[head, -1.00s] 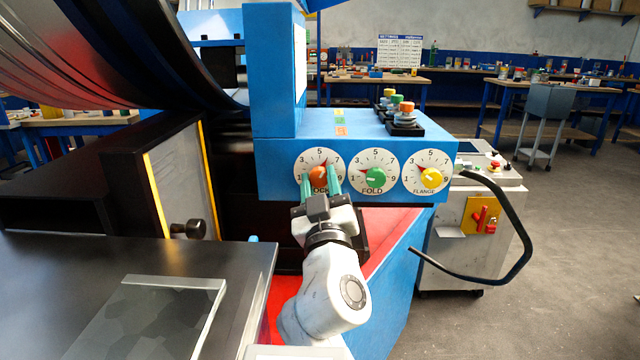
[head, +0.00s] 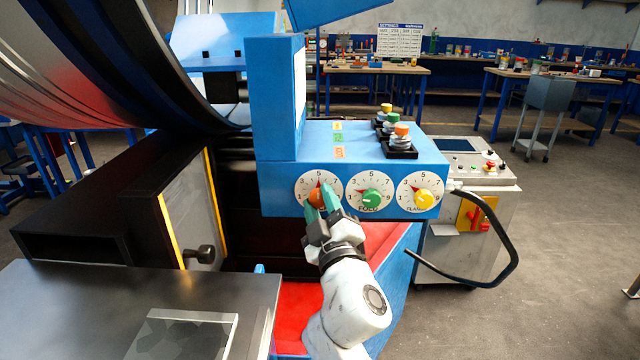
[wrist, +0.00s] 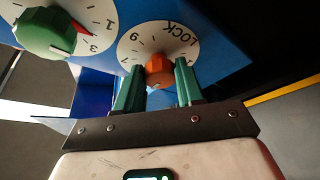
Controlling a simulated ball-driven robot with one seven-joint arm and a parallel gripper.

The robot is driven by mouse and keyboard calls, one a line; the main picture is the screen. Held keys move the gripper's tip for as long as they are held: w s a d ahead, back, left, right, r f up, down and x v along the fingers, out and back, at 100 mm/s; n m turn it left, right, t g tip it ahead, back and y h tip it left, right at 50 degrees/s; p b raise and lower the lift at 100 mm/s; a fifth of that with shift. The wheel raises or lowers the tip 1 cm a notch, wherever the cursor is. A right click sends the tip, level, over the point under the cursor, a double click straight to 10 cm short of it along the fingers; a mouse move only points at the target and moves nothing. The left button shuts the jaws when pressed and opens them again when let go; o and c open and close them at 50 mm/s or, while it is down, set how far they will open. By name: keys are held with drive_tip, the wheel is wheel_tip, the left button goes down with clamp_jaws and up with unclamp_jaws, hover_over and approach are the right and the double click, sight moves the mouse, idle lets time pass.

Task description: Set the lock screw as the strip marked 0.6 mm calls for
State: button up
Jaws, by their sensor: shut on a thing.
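The lock screw is an orange knob (head: 317,198) on the leftmost dial of the blue machine's front panel; the dial's LOCK lettering shows in the wrist view. My gripper (head: 322,206) is shut on this knob, with one green finger on each side of it. In the wrist view the knob (wrist: 159,70) sits between the two fingers (wrist: 158,86). Its red pointer looks near 5 in the head view, partly hidden by the fingers. A settings sheet (head: 400,40) hangs at the back; its print is too small to read. I cannot make out a strip marked 0.6 mm.
A green FOLD knob (head: 371,200) and a yellow FLANGE knob (head: 423,197) sit close to the right. Coloured labels (head: 339,139) lie on the panel's top. A black cable (head: 508,240) loops from a grey cabinet (head: 478,160). Open floor lies at the right.

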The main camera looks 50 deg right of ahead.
drive_tip(key=n+y+p, duration=0.1)
drive_tip(key=n+p, duration=0.1)
drive_tip(key=r+n+p, duration=0.1)
drive_tip(key=n+p, duration=0.1)
drive_tip(key=p, duration=0.1)
drive_tip(key=shift+y, duration=0.4)
drive_tip(key=n+p, duration=0.1)
drive_tip(key=p, duration=0.2)
drive_tip(key=shift+f+n+g+y, duration=0.25)
drive_tip(key=shift+n+g+y, duration=0.05)
drive_tip(key=shift+n, duration=0.1)
drive_tip(key=shift+f, duration=0.15)
drive_tip(key=o, duration=1)
drive_tip(key=shift+b+v, duration=1.8)
drive_tip(key=shift+v, duration=3.65)
